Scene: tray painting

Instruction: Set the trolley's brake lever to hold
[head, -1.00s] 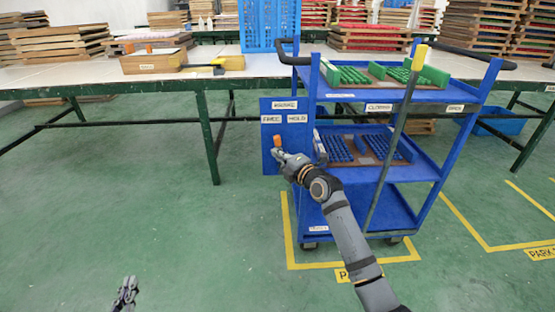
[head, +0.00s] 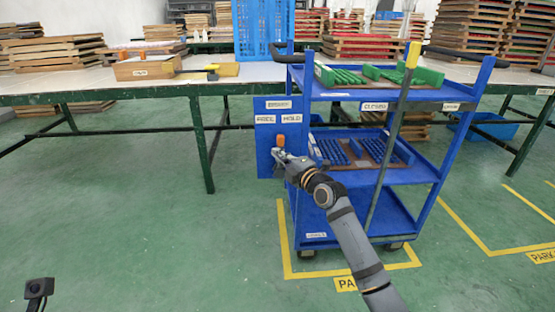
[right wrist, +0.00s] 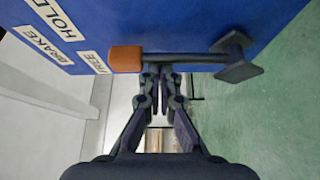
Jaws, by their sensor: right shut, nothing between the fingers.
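The blue trolley (head: 345,222) has a brake panel (head: 265,150) at its left side, labelled BRAKE, FREE and HOLD. The brake lever's orange knob (head: 280,140) stands below the labels. In the right wrist view the orange knob (right wrist: 126,58) lies beside the FREE label (right wrist: 95,62), and the lever's dark bar (right wrist: 185,58) runs to its pivot. The HOLD label (right wrist: 55,15) is farther up in that view. My right gripper (head: 277,154) is shut and empty on the FREE side, its fingertips (right wrist: 163,73) right at the bar; contact is unclear. My left gripper is out of view.
Trays with green and blue pieces lie on the trolley's shelves. A long table (head: 120,92) with a blue crate (head: 262,28) stands behind. A yellow-topped dark post (head: 395,130) rises in front of the trolley.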

